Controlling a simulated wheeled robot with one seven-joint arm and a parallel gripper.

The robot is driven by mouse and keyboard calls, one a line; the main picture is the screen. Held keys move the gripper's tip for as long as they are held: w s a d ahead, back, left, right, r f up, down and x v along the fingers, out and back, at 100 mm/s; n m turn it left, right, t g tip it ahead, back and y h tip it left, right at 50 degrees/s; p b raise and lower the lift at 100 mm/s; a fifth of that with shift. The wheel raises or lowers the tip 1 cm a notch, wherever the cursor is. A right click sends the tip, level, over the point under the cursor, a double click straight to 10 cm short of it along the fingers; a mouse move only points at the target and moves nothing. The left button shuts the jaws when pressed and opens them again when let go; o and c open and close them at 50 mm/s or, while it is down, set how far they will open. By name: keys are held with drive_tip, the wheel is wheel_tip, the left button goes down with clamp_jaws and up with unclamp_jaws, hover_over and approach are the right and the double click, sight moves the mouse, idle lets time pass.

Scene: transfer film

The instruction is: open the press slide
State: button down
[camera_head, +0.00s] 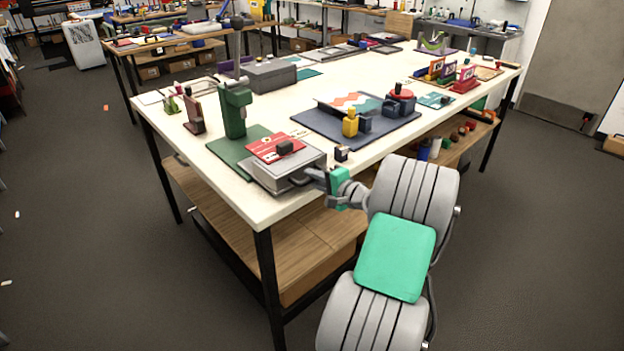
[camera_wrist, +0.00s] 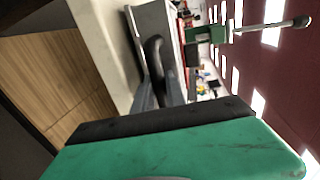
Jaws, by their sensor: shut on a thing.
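The press has a green upright post (camera_head: 236,108) with a lever, standing on a green base plate (camera_head: 222,150). Its grey slide (camera_head: 270,180) lies on the front of the base, near the table's front edge. A red and white card (camera_head: 268,145) with a dark block lies on top of the slide. My gripper (camera_head: 314,178) is at the slide's near right end, shut on the dark slide handle. In the wrist view, the curved dark handle (camera_wrist: 154,58) sits between my fingers (camera_wrist: 160,92), and the green press post (camera_wrist: 208,35) shows beyond.
The white table (camera_head: 222,195) also bears a dark blue mat (camera_head: 325,127) holding a yellow figure (camera_head: 350,122) and other pieces, right of the press. A grey box (camera_head: 268,75) is behind the press.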

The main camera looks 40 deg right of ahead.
drive_tip(key=shift+s, duration=0.35)
drive_tip(key=shift+w, duration=0.1)
drive_tip(key=c, duration=1.4)
unclamp_jaws()
drive_tip(key=shift+w, duration=0.1)
drive_tip(key=shift+o, duration=0.2)
drive_tip(key=v, duration=0.7)
drive_tip(key=shift+s+b, duration=0.4)
